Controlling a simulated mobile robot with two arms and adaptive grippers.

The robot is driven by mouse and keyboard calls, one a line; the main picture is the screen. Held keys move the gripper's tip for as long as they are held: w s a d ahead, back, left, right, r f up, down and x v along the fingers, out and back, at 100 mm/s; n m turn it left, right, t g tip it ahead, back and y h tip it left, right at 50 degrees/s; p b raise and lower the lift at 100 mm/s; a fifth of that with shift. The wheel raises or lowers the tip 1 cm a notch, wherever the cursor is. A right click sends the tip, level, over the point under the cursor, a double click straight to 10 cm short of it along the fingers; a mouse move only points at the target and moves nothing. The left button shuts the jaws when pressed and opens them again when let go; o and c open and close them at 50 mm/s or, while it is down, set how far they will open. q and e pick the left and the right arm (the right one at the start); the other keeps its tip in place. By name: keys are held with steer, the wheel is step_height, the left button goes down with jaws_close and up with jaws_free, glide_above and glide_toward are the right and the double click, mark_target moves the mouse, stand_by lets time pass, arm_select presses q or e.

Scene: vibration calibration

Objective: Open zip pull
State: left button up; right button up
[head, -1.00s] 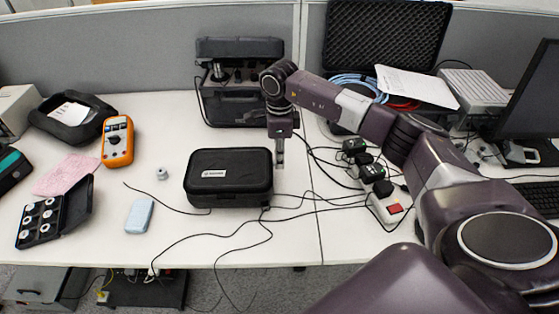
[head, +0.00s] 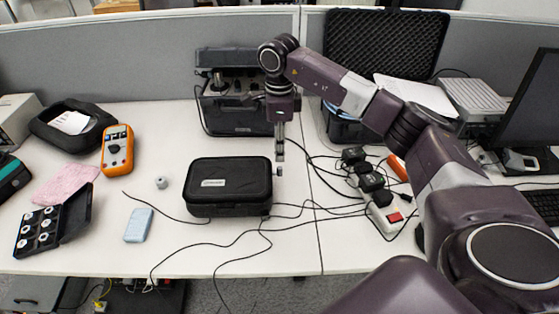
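A closed black zip case (head: 229,187) with a pale label lies in the middle of the white table. A small grey piece (head: 279,171), perhaps the zip pull, shows beside the case's right edge; it is too small to tell for sure. My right gripper (head: 280,157) points down just beyond the right end of the case, above that piece. Its fingers are seen edge-on, so I cannot tell whether they are open or shut. My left gripper is not in view.
Black cables run across the table in front of and right of the case. A white power strip (head: 384,212) with black plugs stands to the right. An open black equipment case (head: 233,115) stands behind. An orange multimeter (head: 117,150) and blue block (head: 138,225) lie to the left.

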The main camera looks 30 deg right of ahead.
step_height(320, 180, up, 4)
steer(key=shift+f, duration=0.1)
glide_above(278, 172)
steer(key=f, duration=0.4)
steer(key=shift+w+d+f, duration=0.15)
steer(key=shift+w+f, duration=0.05)
steer(key=shift+w, duration=0.2)
step_height(278, 172, down, 8)
steer(key=shift+r+p, duration=0.25)
steer(key=shift+p, duration=0.05)
steer(key=shift+c, duration=0.5)
jaws_close()
